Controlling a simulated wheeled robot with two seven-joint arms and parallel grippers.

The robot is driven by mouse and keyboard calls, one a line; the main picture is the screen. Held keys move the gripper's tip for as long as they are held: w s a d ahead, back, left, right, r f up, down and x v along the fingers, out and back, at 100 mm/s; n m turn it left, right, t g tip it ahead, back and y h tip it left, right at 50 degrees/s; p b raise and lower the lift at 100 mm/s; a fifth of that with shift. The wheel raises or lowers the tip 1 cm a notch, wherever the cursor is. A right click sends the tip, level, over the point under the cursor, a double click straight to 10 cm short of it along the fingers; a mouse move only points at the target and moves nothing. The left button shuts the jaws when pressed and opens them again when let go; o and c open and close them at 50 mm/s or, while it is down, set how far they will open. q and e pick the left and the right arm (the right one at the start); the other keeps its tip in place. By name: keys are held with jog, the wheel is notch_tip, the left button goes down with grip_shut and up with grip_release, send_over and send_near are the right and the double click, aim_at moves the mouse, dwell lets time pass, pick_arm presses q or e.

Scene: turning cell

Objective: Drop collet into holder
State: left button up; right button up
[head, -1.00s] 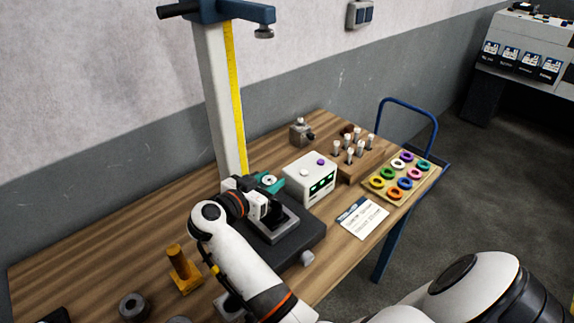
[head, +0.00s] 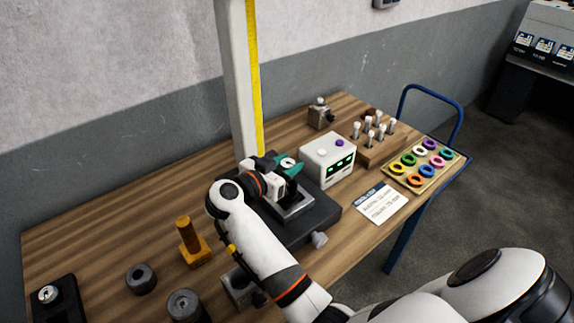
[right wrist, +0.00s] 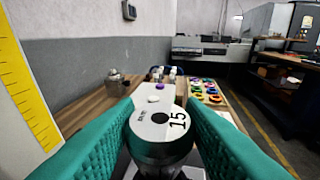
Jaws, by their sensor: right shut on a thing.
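My right gripper (head: 284,167) has teal fingers and is shut on the collet (head: 288,161), a round silver piece. In the right wrist view the collet (right wrist: 158,128) sits between both fingers (right wrist: 160,130), its pale top face marked 15 with a dark centre hole. The gripper is over the black base (head: 318,217) of the stand with the yellow scale. The collet's lower end and what lies directly under it are hidden. I cannot tell which thing is the holder. A black block (head: 68,305) with a silver round part stands at the lower left. My left gripper is not in view.
A white box (head: 316,172) with green displays stands close right of the gripper. The tall column (head: 238,90) rises behind it. Further right are a wooden pin block (head: 372,156), a ring tray (head: 436,180) and a card (head: 381,203). A yellow post (head: 190,238) stands left of my arm.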

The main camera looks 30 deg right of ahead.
jog(key=shift+f+b, duration=1.2)
jog(key=shift+b, duration=0.05)
jog(key=shift+f, duration=0.7)
jog(key=shift+a+p, duration=0.1)
jog(key=shift+p, duration=0.7)
jog(key=shift+f, duration=0.35)
jog(key=o, duration=1.1)
jog(key=shift+o, duration=0.2)
